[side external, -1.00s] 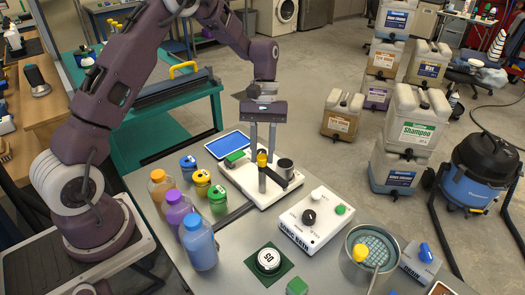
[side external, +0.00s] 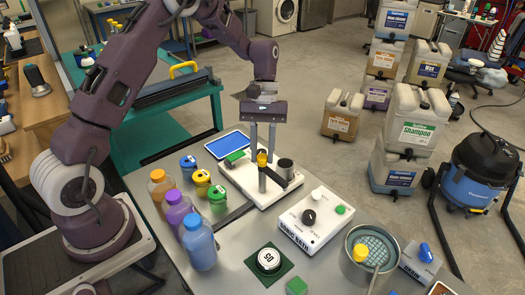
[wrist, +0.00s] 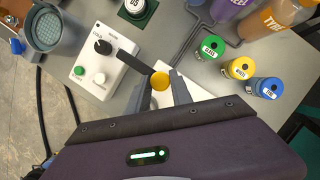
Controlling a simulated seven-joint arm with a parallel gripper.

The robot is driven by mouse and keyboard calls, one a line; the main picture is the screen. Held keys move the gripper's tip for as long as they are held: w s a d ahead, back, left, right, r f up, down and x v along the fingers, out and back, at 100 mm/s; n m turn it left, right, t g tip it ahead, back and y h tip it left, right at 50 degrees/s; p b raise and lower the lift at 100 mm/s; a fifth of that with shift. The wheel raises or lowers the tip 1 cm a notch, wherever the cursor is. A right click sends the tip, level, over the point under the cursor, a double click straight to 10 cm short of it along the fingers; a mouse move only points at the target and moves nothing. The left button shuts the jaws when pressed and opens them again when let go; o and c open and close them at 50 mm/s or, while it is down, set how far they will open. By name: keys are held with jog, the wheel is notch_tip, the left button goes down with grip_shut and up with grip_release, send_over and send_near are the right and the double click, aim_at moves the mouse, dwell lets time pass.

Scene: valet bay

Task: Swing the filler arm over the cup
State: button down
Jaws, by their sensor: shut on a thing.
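The filler arm (side external: 273,177) is a dark bar with a yellow knob (side external: 262,160) at one end, on a white base (side external: 240,180). My gripper (side external: 262,150) points down and is shut on the yellow knob. In the wrist view, the knob (wrist: 161,81) sits between my fingertips and the dark bar (wrist: 135,61) runs to the upper left. The cup is not visible there.
A white sonic bath box (side external: 316,222) stands close to the base's right. Several capped bottles, including a blue one (side external: 199,245), and small jars stand to the left. A blue-screened tablet (side external: 227,143) lies behind. A metal pot (side external: 362,265) is at front right.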

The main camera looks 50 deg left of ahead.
dwell(0.4)
jog(key=n, duration=0.2)
jog(key=n+t+h, duration=0.1)
jog(key=n, duration=0.2)
jog(key=shift+s+a+r+t, duration=0.1)
jog(key=shift+t, duration=0.2)
jog(key=n+t, duration=0.1)
jog(key=n, duration=0.3)
jog(key=shift+s+n+t, duration=0.1)
jog(key=shift+n+t, duration=0.2)
jog(key=shift+t, duration=0.1)
jog(key=n+t, duration=0.1)
jog(key=n, duration=0.3)
jog(key=shift+s+t, duration=0.15)
jog(key=shift+t, duration=0.25)
jog(key=shift+n+t+y, duration=0.4)
jog(key=shift+n+t, duration=0.2)
jog(key=shift+n, duration=1.5)
jog(key=c, duration=1.1)
grip_release()
jog(key=shift+c, duration=0.2)
